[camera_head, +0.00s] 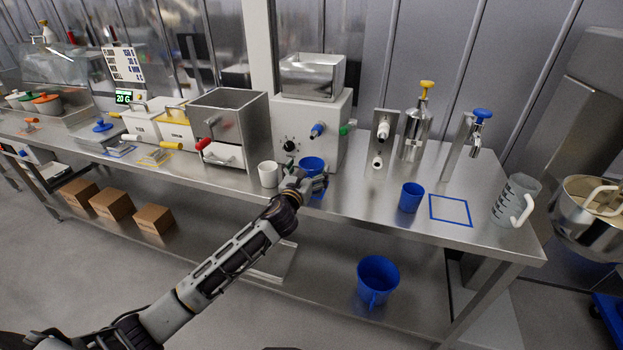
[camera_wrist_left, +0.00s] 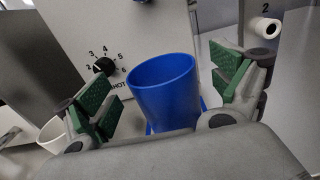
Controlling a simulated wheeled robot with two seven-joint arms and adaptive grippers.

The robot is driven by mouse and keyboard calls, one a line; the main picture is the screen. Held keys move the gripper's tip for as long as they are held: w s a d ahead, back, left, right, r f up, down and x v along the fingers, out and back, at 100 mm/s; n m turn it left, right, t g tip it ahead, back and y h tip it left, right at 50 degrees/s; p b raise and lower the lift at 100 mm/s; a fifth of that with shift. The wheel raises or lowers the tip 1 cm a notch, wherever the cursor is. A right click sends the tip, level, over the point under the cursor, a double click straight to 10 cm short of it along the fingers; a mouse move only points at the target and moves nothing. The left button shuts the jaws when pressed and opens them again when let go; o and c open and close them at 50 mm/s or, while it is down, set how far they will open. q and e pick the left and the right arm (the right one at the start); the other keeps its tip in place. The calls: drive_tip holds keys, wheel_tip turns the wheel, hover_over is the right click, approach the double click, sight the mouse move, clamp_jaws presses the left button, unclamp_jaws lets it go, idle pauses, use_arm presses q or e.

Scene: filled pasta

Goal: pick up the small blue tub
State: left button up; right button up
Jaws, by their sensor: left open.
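A small blue tub (camera_head: 312,163) stands on the steel table in front of the dispenser, below its blue nozzle. In the left wrist view the blue tub (camera_wrist_left: 163,92) is upright, with its rim toward the top of the picture. My left gripper (camera_head: 311,181) is at the near side of this tub and hides its lower part. The gripper is open, and its green-padded fingers (camera_wrist_left: 165,95) stand to either side of the tub, with gaps between. A second blue tub (camera_head: 411,198) stands farther right on the table. My right gripper is not in view.
A white cup (camera_head: 268,174) stands close to the left of my left gripper; it also shows in the left wrist view (camera_wrist_left: 52,135). The dispenser (camera_head: 310,122) is right behind the tub. A clear jug (camera_head: 514,200) stands at the right end. A blue bucket (camera_head: 377,280) is on the lower shelf.

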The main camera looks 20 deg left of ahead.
sight(311, 164)
use_arm(q)
drive_tip(key=shift+w, duration=1.7)
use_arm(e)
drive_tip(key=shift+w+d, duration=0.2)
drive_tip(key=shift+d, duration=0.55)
use_arm(q)
drive_tip(key=c, duration=1.7)
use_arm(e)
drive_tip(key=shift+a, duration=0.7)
use_arm(q)
drive_tip(key=shift+r, duration=0.1)
drive_tip(key=shift+c, duration=0.2)
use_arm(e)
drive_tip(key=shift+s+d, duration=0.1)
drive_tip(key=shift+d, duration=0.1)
